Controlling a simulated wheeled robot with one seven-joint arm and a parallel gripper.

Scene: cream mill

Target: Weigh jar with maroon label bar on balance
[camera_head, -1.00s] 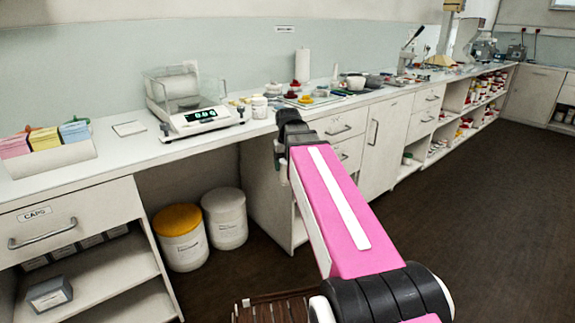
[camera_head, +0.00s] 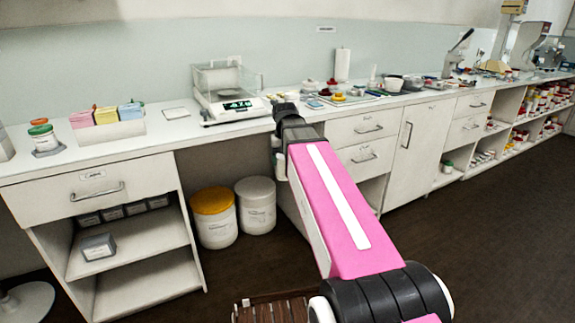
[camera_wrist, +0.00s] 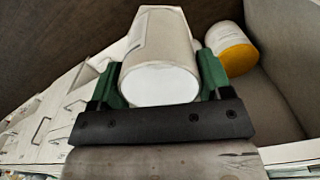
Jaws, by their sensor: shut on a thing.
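In the wrist view my gripper (camera_wrist: 163,72) is shut on a white jar (camera_wrist: 160,86), with one green finger on each side. A plain white round end of the jar faces the camera. No maroon bar shows on the part in view. In the head view the end of my arm is at the counter's front edge, and the jar cannot be made out there. The balance (camera_head: 237,109) stands on the counter to the left of my arm's end, with a clear box-like shield behind its lit green display. I see nothing on its pan.
Card boxes (camera_head: 107,117) and a jar with a green lid (camera_head: 43,136) stand left on the counter. A flat white pad (camera_head: 177,113) lies left of the balance. Two tubs, one yellow-lidded (camera_head: 213,219), stand under the counter. Trays and dishes crowd the counter to the right.

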